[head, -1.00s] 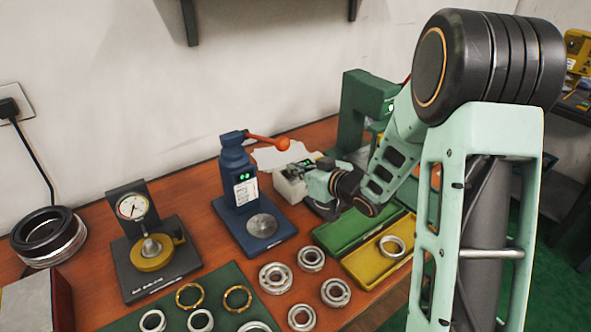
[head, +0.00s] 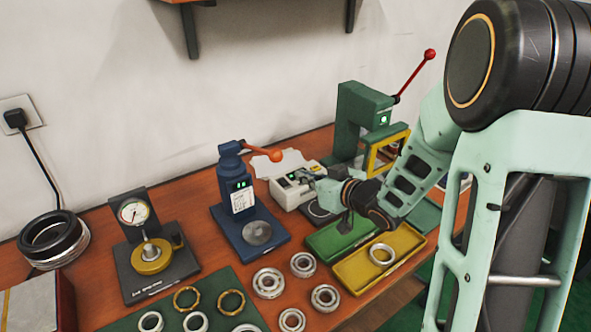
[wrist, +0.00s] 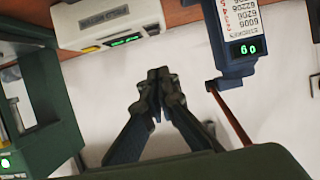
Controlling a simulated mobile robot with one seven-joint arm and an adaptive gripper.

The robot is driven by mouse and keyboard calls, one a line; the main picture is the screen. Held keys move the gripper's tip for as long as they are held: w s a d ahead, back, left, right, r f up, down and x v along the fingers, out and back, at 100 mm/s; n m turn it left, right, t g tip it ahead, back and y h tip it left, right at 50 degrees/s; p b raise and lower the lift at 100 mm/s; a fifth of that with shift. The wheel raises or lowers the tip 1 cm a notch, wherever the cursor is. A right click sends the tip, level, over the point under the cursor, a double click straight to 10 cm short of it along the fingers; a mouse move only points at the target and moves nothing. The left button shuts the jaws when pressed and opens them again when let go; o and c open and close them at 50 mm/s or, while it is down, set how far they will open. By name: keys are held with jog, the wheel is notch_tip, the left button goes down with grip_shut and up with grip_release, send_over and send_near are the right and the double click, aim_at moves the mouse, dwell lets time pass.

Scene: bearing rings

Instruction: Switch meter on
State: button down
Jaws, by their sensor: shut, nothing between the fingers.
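The meter appears to be the small white box (head: 290,196) on the bench, between the blue press and the green press. It also shows in the wrist view (wrist: 112,22), upside down at the top, with a dark label, a lit green display (wrist: 125,41) and a small yellow mark (wrist: 90,49). My gripper (head: 308,174) is beside and over the box's right part in the head view. In the wrist view my gripper (wrist: 160,76) is shut and empty, its fingertips apart from the box in the picture. Contact cannot be told from the head view.
The blue press (head: 238,190) with an orange-knobbed lever stands left of the box. The green press (head: 360,115) with a red lever stands right. Green (head: 340,238) and yellow (head: 345,275) trays lie in front, with several rings nearby. A dial gauge (head: 133,212) stands left.

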jog(key=v, duration=0.2)
jog(key=f+v, duration=0.1)
jog(key=v, duration=0.1)
jog(key=shift+s, duration=0.1)
jog(key=shift+d, duration=0.1)
